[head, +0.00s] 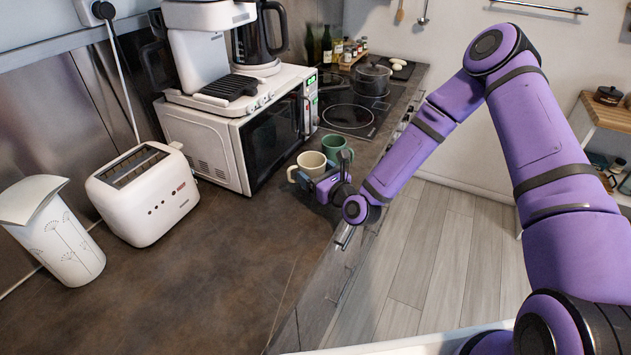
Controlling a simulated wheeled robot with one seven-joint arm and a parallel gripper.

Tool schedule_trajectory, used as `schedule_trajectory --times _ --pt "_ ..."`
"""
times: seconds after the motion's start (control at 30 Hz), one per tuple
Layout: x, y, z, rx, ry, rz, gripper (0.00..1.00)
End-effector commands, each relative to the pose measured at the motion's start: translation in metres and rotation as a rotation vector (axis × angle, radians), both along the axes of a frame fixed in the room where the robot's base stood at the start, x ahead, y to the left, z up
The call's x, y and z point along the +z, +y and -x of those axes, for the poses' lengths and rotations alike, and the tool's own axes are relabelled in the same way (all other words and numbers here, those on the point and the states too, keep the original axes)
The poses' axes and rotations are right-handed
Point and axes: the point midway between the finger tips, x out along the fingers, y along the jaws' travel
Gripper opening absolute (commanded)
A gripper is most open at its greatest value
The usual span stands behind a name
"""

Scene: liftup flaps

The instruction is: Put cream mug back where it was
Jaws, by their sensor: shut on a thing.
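The cream mug (310,161) is upright at the counter's right side, in front of the microwave, with its handle toward the left. My gripper (324,180) is at the mug's near right side and shut on it; the fingertips are partly hidden by the wrist. I cannot tell whether the mug's base touches the counter, as the gripper covers part of it. A green mug (334,147) stands just behind and to the right of the cream mug.
A white microwave (215,150) with a coffee machine (200,45) on top stands left of the mugs. A toaster (143,200) and a white patterned vase (62,235) are farther left. The stove (345,118) with a pot is behind. The near counter (215,275) is clear.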

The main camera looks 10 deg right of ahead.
Motion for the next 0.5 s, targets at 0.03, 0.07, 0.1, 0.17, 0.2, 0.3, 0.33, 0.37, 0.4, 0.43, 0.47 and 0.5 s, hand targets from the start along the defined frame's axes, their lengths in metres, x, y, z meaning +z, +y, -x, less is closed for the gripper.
schedule_trajectory --times 0.03,0.07,0.1,0.17,0.2,0.3,0.33,0.37,0.4,0.43,0.47,0.5 --pt "-0.006 0.001 0.000 0.001 0.000 0.000 0.34" --pt "-0.010 0.001 0.001 0.001 0.001 -0.001 0.34" --pt "-0.016 0.001 0.001 0.002 0.001 0.000 0.34" --pt "-0.023 0.001 0.001 0.003 0.001 0.001 0.34" --pt "-0.027 0.001 0.001 0.002 -0.001 0.001 0.34" --pt "-0.030 0.001 0.001 0.001 -0.002 -0.001 0.34" --pt "-0.030 0.001 0.001 0.001 -0.001 -0.002 0.34" --pt "-0.030 0.001 0.001 0.001 -0.001 -0.002 0.34" --pt "-0.030 0.001 0.001 0.001 -0.001 -0.002 0.34" --pt "-0.030 0.001 0.001 0.001 -0.001 -0.002 0.34" --pt "-0.030 0.001 0.001 0.001 -0.001 -0.002 0.34" --pt "-0.030 0.000 0.001 0.001 0.000 -0.001 0.34"
